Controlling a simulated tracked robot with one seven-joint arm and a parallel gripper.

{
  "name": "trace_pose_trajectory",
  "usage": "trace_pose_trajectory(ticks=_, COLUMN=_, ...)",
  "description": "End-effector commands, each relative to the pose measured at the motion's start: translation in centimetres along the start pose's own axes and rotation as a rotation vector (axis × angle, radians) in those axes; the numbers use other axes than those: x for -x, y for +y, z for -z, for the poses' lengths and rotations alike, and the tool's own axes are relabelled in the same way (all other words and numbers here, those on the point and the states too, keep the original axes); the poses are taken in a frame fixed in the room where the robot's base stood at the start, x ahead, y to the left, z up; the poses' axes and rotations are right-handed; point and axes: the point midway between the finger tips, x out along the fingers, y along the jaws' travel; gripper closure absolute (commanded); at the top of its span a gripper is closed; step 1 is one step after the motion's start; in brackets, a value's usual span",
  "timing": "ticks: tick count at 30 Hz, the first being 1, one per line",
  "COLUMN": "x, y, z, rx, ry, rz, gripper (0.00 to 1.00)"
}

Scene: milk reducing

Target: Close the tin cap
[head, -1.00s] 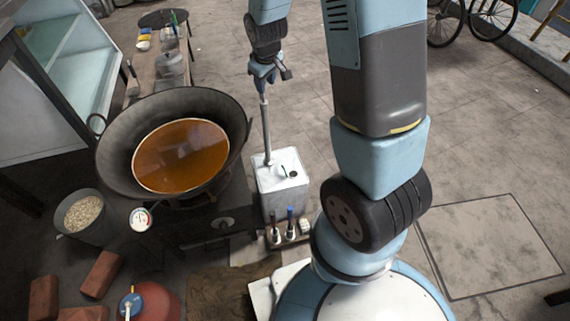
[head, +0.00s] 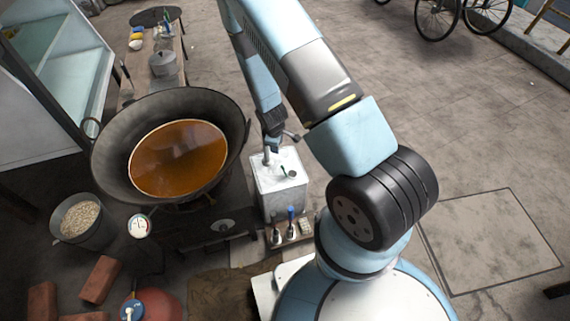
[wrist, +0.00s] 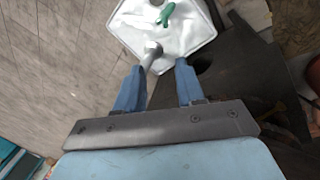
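The white, square-topped tin (head: 281,197) stands on the ground right of the wok, and its top also shows in the wrist view (wrist: 186,42). A grey metal rod (head: 267,157) meets the tin's top left of the green piece. It also shows near my left fingertip in the wrist view (wrist: 151,54). My gripper (wrist: 160,66) is just above the tin. Its two blue fingers are apart, with a clear gap. Contact with the rod is unclear.
A large wok (head: 104,160) of orange-brown liquid is close left of the tin. A small rack (head: 290,236) with bottles stands in front of the tin. A bucket (head: 81,218) of grain and several bricks are at lower left. Open paving lies to the right.

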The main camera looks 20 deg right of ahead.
Motion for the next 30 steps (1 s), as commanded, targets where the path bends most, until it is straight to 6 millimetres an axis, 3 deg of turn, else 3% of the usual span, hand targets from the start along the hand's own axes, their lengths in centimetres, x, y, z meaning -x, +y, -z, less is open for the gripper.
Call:
trace_pose_trajectory(ticks=3, x=-2.0, y=-1.1, z=-0.6, rx=0.037, ry=-0.009, rz=0.004, gripper=0.62)
trace_pose_trajectory(ticks=14, x=-4.5, y=-1.9, z=-0.7, rx=0.065, ry=-0.011, rz=0.004, gripper=0.62)
trace_pose_trajectory(ticks=30, x=-12.5, y=-1.9, z=-0.7, rx=0.065, ry=-0.010, rz=0.004, gripper=0.62)
